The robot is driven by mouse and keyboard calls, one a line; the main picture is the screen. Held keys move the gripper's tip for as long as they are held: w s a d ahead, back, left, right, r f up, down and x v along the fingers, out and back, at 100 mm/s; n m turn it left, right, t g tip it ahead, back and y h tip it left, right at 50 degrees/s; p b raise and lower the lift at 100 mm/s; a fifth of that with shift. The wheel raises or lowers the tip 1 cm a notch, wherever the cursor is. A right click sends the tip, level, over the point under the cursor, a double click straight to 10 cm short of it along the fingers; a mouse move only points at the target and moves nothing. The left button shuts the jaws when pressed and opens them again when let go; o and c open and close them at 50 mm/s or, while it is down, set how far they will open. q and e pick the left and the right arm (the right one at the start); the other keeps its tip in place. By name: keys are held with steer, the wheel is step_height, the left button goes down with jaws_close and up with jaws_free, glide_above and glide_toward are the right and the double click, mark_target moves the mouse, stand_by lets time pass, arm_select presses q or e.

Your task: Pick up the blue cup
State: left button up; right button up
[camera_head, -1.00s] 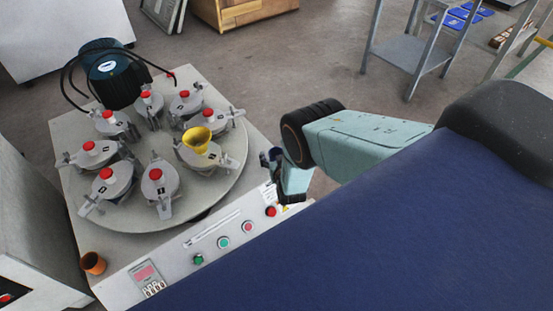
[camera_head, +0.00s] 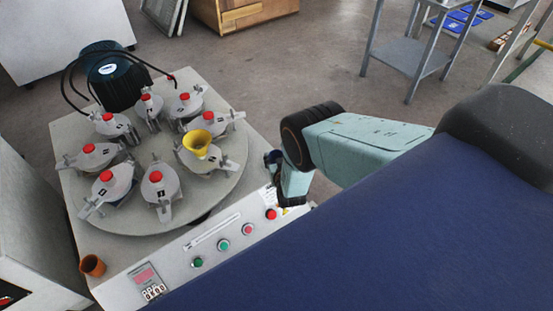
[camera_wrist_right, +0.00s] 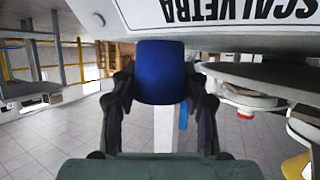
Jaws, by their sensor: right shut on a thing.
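The blue cup (camera_wrist_right: 160,72) is between the two fingers of my right gripper (camera_wrist_right: 160,92) in the right wrist view, and the fingers are shut on it. In the head view my right gripper (camera_head: 276,160) is beside the right edge of the machine table, and the cup is mostly hidden there by the wrist. My left gripper is in neither view.
The machine has a round plate (camera_head: 205,212) with several red-knobbed clamped pots and a yellow funnel (camera_head: 197,143). An orange cup (camera_head: 92,265) stands at its front left corner. Buttons (camera_head: 223,245) line its front. A grey metal stand (camera_head: 410,62) is at the back right.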

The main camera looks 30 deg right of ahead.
step_height(320, 180, up, 10)
steer(key=p, duration=0.6)
